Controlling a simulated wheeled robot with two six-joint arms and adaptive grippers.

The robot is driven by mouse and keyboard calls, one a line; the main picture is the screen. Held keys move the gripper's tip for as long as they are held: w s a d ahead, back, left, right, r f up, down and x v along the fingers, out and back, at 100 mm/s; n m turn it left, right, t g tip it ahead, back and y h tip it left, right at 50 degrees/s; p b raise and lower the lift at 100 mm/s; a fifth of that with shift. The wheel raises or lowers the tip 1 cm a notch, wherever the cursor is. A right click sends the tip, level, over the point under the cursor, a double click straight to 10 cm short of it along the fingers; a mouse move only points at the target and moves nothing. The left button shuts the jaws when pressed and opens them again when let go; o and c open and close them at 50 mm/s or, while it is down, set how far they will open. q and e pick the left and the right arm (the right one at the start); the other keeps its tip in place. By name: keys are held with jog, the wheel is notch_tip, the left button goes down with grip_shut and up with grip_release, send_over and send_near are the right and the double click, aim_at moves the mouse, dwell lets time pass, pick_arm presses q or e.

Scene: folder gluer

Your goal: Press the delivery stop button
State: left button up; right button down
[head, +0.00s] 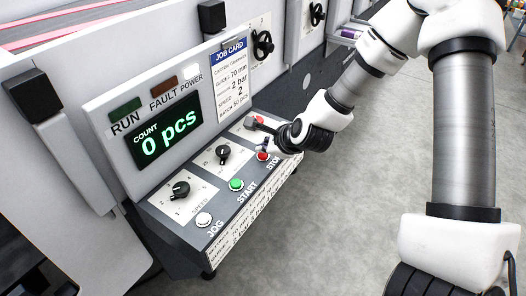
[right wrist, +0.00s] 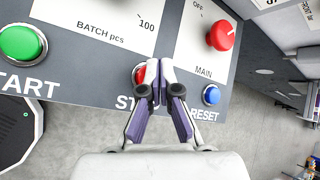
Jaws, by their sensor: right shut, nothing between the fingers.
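The red button (head: 262,156) sits on the sloped control panel above the label STOP. It also shows in the right wrist view (right wrist: 138,76), partly hidden behind my fingers. My right gripper (head: 264,146) is shut and empty, its fingertips at the button. In the right wrist view the closed fingertips (right wrist: 158,66) overlap the button's right side. I cannot tell whether they touch it. My left gripper is not in view.
A green START button (head: 236,184) and a white JOG button (head: 203,219) lie left of STOP. A blue RESET button (right wrist: 211,95) and a red MAIN knob (right wrist: 221,36) are to its right. The display (head: 165,132) reads 0 pcs. Open floor lies in front.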

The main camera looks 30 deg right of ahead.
aim_at(264, 155)
jog(key=shift+r, duration=0.4)
notch_tip(264, 155, up, 5)
jog(key=p, duration=0.4)
dwell(0.4)
